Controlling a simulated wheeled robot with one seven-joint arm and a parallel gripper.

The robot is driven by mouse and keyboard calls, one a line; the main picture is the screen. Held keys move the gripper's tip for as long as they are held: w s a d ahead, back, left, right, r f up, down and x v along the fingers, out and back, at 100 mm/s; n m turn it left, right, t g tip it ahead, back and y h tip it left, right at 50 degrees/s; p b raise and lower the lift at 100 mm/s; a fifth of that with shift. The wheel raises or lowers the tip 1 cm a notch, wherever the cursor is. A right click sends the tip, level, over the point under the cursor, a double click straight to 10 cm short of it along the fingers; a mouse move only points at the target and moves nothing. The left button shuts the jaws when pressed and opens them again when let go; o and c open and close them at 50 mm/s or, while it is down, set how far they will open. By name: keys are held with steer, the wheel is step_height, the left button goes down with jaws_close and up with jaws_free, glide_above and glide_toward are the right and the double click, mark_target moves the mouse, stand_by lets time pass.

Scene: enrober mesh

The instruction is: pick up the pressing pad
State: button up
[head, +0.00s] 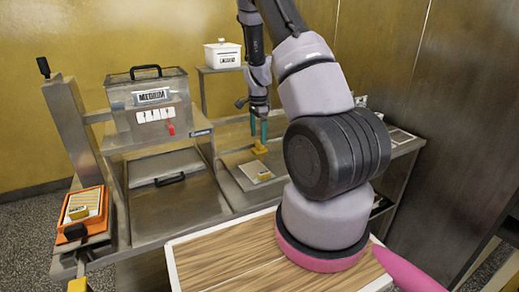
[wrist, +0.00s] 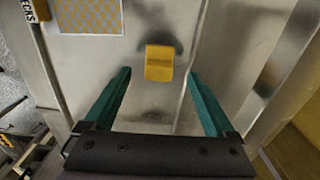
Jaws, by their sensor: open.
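A small yellow block, which I take to be the pressing pad (head: 259,148), stands on the steel worktop below my gripper. It also shows in the wrist view (wrist: 159,63), upper middle, with a dark shadow around its far side. My gripper (head: 258,128) points down above it, with two teal fingers. In the wrist view my gripper (wrist: 159,74) is open, one finger on each side of the block in the picture. Bare steel shows between the block and both fingers, and nothing is held.
A sheet with a yellow pattern (wrist: 90,14) lies beside the block. A steel box labelled MEDIUM (head: 150,105) stands left, and a white lidded box (head: 222,54) sits on a shelf behind. An orange tray (head: 85,208) is at far left. A wooden-topped surface (head: 225,265) is in front.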

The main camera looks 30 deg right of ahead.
mark_target(259, 141)
steer(key=f, duration=0.5)
steer(key=shift+d, duration=0.25)
jaws_close()
step_height(259, 141, up, 10)
steer(key=shift+r, duration=0.1)
stand_by(0.3)
